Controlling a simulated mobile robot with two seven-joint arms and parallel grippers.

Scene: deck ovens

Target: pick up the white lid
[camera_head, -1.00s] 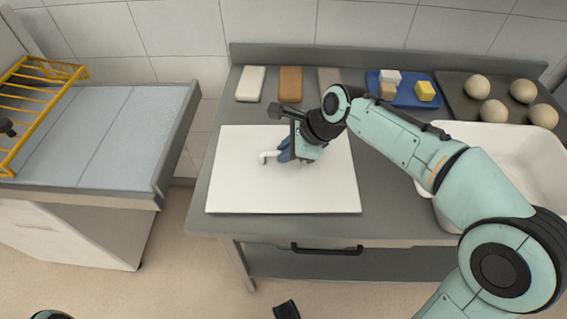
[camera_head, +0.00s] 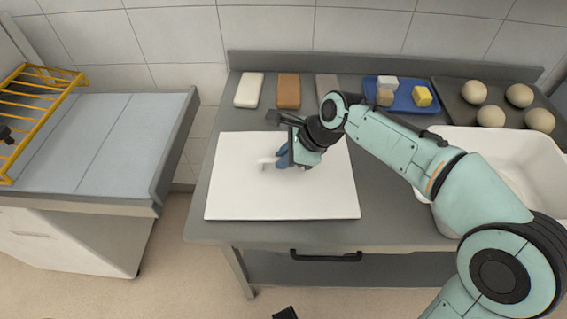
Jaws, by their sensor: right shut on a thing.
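The white lid (camera_head: 235,190) is a large flat square sheet lying on the grey counter, with a small white bent handle (camera_head: 266,163) near its middle. My right gripper (camera_head: 282,156) is over the middle of the lid, shut on the handle. Its blue-grey fingers and wrist hide part of the handle. I see no clear gap between the lid and the counter.
A white tub (camera_head: 540,165) stands at the right, behind my right arm. Along the back are several blocks (camera_head: 288,91), a blue tray (camera_head: 400,101) with small cubes and a dark tray (camera_head: 459,113) with dough balls. A yellow rack (camera_head: 45,85) is at the left.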

